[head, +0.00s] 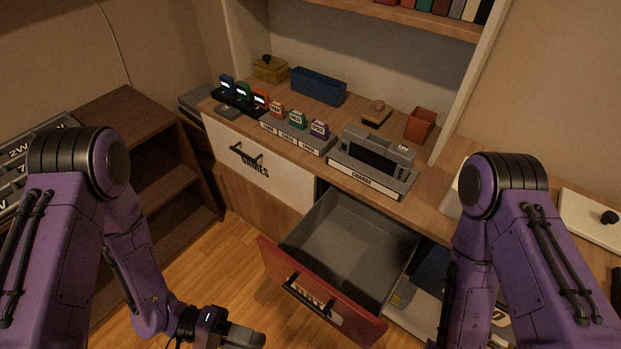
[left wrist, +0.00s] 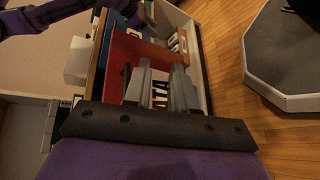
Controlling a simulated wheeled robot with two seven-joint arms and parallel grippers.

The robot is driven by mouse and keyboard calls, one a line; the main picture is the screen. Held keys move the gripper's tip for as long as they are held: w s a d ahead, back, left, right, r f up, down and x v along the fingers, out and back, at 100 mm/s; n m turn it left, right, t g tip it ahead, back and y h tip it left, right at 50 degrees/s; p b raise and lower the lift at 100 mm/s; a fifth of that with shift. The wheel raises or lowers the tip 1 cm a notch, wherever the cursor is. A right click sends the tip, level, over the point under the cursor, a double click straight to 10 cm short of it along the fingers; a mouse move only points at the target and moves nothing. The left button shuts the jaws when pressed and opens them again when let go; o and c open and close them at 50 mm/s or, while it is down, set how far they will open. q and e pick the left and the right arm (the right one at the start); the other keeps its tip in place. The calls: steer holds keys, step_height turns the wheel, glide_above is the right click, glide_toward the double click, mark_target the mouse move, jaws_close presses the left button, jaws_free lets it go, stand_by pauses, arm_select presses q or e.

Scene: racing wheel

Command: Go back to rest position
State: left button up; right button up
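My left arm comes in from the left of the head view. Its gripper (head: 240,338) is at the bottom edge, in front of and to the left of the open drawer's red front (head: 320,298). In the left wrist view the two grey fingers of the left gripper (left wrist: 160,86) stand apart, with the red front and its white lettering visible between them and nothing held. My right arm (head: 480,250) reaches down on the right side of the head view. Its gripper is out of the frame, so its state does not show.
The pulled-out drawer (head: 350,232) is empty inside and sticks out over the floor. A white GAMES drawer (head: 280,183) is shut. The desk top holds a grey charging dock (head: 375,165), small cartridges and boxes. Brown shelves (head: 150,130) stand at left.

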arm_select(q)
steer(key=w+a+f+n+t+y, duration=0.2)
steer(key=w+a+f+t+y, duration=0.4)
steer(key=w+f+t+y, duration=0.25)
steer(key=s+a+f+n+g+y, duration=0.2)
steer(key=s+a+f+n+y, duration=0.1)
steer(key=s+a+y, duration=0.6)
steer(key=shift+s+a+f+g, duration=0.2)
steer(key=shift+s+a+g, duration=0.3)
steer(key=shift+a, duration=0.9)
steer(key=shift+s, duration=0.1)
